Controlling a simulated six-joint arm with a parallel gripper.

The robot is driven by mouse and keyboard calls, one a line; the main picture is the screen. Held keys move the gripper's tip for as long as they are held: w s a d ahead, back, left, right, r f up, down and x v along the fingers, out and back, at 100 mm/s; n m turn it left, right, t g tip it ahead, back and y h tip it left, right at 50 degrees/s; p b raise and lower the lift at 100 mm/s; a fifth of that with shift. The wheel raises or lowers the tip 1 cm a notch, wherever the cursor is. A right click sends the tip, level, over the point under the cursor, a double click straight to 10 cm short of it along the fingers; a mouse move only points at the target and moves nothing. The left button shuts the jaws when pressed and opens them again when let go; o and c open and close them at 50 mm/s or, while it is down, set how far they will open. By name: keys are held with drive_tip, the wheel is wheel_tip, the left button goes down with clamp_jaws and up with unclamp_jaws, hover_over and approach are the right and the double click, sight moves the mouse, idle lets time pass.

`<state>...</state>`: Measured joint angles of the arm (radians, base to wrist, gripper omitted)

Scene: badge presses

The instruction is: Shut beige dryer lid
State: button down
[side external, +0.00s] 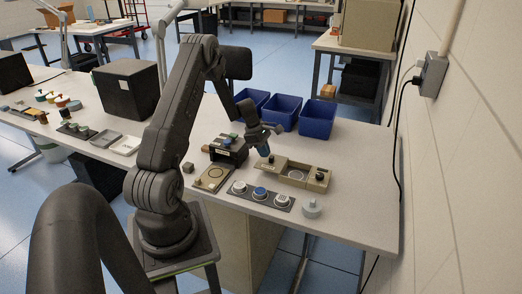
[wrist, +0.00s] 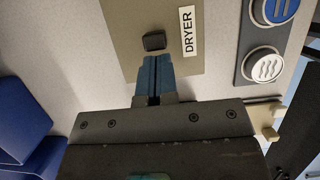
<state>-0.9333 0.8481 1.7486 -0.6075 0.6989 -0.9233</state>
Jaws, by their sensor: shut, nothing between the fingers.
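The beige dryer (side external: 303,181) is a long low box on the right part of the bench. In the wrist view a flat beige panel (wrist: 120,14) carries a white DRYER label (wrist: 188,32) and a small dark knob (wrist: 154,41). My gripper (side external: 266,154) is low over the dryer's left end. In the wrist view its blue fingers (wrist: 153,62) are together and empty, with their tips right beside the knob. I cannot tell whether they touch it. My gripper hides part of the dryer's left end.
A dark strip with several round badges (side external: 260,194) lies in front of the dryer. A dark press (side external: 228,150) stands to its left and a grey knobbed piece (side external: 311,208) in front. Blue bins (side external: 318,121) stand behind. A wall is at right.

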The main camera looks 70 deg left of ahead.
drive_tip(key=w+d, duration=0.7)
drive_tip(key=shift+w+d, duration=0.25)
